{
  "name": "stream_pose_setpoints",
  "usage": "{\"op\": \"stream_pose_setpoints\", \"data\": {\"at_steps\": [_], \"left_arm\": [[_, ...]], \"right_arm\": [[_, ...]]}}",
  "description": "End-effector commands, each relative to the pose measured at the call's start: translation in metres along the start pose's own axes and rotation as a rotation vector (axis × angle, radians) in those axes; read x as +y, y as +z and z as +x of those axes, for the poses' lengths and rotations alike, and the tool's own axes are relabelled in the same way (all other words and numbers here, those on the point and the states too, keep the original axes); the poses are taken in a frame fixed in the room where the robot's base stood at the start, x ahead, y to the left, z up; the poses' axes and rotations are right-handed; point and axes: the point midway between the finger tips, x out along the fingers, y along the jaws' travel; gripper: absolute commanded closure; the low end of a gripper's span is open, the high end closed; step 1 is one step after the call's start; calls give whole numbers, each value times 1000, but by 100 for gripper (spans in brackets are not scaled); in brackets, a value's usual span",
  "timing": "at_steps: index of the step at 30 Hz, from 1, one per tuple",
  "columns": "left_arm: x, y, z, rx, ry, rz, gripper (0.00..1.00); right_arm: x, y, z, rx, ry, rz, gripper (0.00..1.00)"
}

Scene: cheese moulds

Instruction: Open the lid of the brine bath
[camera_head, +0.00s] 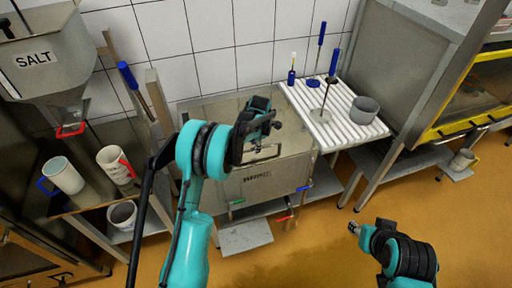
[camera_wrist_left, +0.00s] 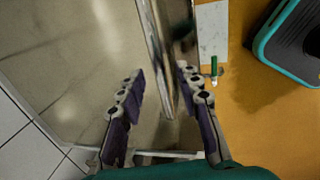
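The brine bath (camera_head: 258,186) is a metal box with a dark label, standing against the tiled wall in the head view. Its grey lid (camera_head: 210,112) lies flat and looks closed. My left gripper (camera_head: 262,150) is over the lid's front part, and my arm hides some of the bath. In the left wrist view, the left gripper (camera_wrist_left: 162,105) has its fingers apart, with the lid (camera_wrist_left: 75,65) below and a shiny metal edge or bar between them. I cannot tell whether they touch it. My right gripper (camera_head: 354,228) is over the floor at the right, too small to read.
A white ribbed drain table (camera_head: 335,130) with a grey pot (camera_head: 364,110) and blue-handled tools stands right of the bath. A side table with mugs (camera_head: 63,175) and a salt hopper (camera_head: 45,55) are at left. Coloured valves (camera_head: 285,217) stick out low in front.

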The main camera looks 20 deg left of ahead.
Motion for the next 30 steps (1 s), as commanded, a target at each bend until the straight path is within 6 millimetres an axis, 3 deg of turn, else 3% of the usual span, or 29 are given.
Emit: {"op": "stream_pose_setpoints", "data": {"at_steps": [11, 15, 23, 30], "left_arm": [[0, 0, 8, 0, 0, 0, 66], [0, 0, 8, 0, 0, 0, 100], [0, -1, 5, 0, -3, 0, 100], [3, -8, -27, 0, -63, -2, 100]], "right_arm": [[0, 1, 1, 0, 0, 0, 60], [0, 1, 1, 0, 0, 0, 60], [0, 0, 0, 0, 0, 0, 60], [0, -10, -14, 0, 0, 0, 60]]}}
